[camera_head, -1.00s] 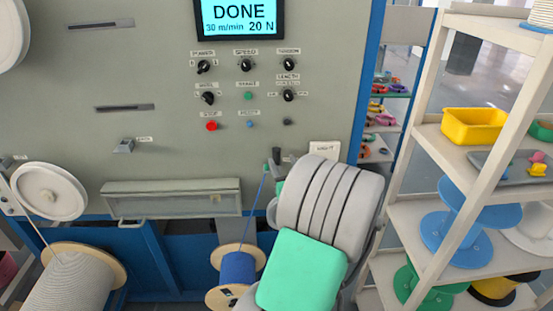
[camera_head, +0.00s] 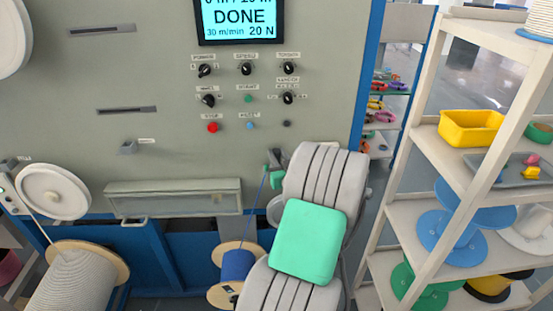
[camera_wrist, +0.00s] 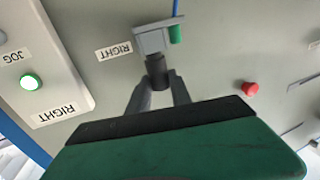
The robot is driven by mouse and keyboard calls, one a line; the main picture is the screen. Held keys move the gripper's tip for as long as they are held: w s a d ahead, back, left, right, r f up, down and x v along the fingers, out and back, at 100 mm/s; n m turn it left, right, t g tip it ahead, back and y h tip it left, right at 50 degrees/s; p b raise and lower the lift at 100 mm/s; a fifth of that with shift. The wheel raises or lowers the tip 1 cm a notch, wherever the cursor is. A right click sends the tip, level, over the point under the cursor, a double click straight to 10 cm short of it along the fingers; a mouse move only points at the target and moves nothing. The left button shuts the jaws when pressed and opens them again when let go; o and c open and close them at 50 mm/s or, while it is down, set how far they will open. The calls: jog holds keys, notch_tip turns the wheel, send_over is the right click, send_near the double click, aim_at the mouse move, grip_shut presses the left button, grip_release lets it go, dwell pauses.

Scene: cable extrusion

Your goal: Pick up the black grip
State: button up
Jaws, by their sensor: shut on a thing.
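The black grip (camera_wrist: 157,72) is a short dark cylinder below a grey block (camera_wrist: 152,40) in the wrist view. My gripper (camera_wrist: 158,84) has its two grey fingers closed around the grip. The block has a green piece and a blue cable on its upper right. The grip appears to touch the block; I cannot tell whether they are joined. In the head view my arm covers most of this spot, and the blue cable (camera_head: 263,190) runs from there down to a blue spool (camera_head: 237,264).
The machine panel (camera_head: 160,80) stands just behind, with a DONE screen (camera_head: 240,20). A red button (camera_wrist: 250,88) and a lit green JOG button (camera_wrist: 31,82) flank the grip. A shelf rack (camera_head: 408,200) with spools and a yellow bin (camera_head: 470,127) stands right.

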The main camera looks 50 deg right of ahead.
grip_shut()
jog(key=shift+r, duration=0.6)
jog(key=s+a+r+b, duration=0.4)
jog(key=s+a+r, duration=0.3)
jog(key=s+r, duration=0.4)
jog(key=shift+s+a+r+b, duration=0.3)
jog(key=shift+a+r+b, duration=0.05)
jog(key=shift+r, duration=0.05)
